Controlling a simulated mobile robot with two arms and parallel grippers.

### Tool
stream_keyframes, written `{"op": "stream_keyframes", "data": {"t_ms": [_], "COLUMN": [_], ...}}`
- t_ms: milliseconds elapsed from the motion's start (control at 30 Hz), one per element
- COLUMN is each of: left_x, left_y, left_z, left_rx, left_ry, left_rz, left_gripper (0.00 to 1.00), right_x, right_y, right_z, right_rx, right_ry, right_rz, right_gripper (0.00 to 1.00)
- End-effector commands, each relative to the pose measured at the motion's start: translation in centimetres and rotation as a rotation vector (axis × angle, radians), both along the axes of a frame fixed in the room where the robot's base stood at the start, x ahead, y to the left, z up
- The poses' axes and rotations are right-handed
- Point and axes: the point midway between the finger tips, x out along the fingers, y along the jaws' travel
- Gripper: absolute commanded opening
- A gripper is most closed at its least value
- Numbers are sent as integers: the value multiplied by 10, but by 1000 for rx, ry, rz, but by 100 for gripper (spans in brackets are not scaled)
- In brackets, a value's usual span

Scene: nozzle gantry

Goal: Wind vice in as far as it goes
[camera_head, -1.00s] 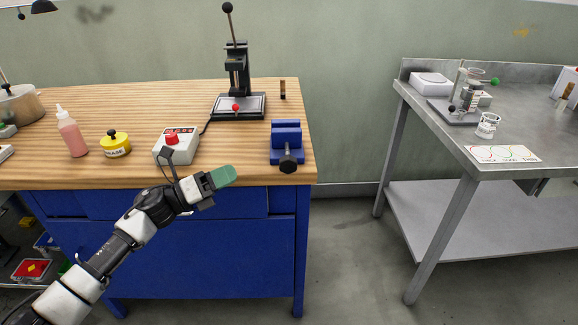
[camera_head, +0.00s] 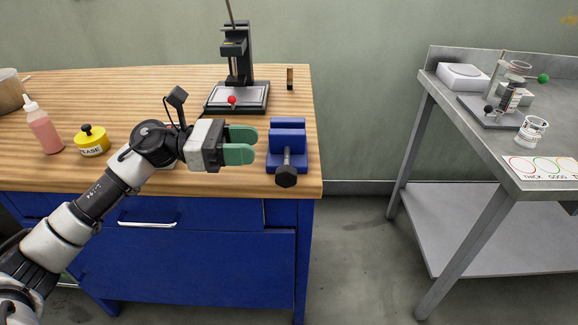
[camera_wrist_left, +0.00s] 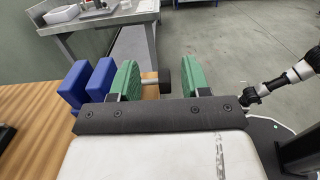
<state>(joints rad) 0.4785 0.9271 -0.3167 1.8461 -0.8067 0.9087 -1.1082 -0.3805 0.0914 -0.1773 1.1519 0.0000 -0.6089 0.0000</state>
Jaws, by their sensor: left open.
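The blue vice (camera_head: 287,135) stands at the right front corner of the wooden bench. A gap shows between its two jaws in the left wrist view (camera_wrist_left: 101,79). Its screw points to the front and ends in a black knob (camera_head: 286,176), also in the left wrist view (camera_wrist_left: 165,80). My left gripper (camera_head: 250,144) is open and empty, just left of the vice, its green fingers pointing right. In the left wrist view the knob shows between the two fingers (camera_wrist_left: 160,68), beyond them. An arm of mine shows at the right there; its gripper is unclear.
A press (camera_head: 237,60) stands behind the vice on the bench (camera_head: 180,80). A yellow pot (camera_head: 92,142) and a pink bottle (camera_head: 43,130) are at the left. A steel table (camera_head: 445,105) stands to the right, across a clear floor gap.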

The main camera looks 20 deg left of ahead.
Motion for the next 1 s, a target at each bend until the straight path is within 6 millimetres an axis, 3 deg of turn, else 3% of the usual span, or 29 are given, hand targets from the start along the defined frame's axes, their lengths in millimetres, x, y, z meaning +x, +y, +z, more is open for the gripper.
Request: {"op": "stream_keyframes", "data": {"t_ms": [300, 367, 600, 800, 1000], "left_x": [0, 5, 16, 21, 21], "left_y": [0, -17, -56, -70, -72], "left_z": [-70, -60, -62, -63, -64], "left_rx": [-3, -5, -3, -3, -2], "left_ry": [8, -2, 1, 2, 3], "left_rz": [1, -3, -1, 1, 1], "left_gripper": [47, 47, 47, 47, 47], "right_x": [8, -2, -25, -34, -36], "right_y": [1, -1, -5, -6, -7], "right_z": [6, 2, -14, -20, -21], "right_rx": [0, -1, -3, -3, -3], "right_ry": [-6, 5, 19, 22, 22], "right_rz": [-1, 0, 4, 5, 6], "right_gripper": [77, 77, 77, 77, 77]}}
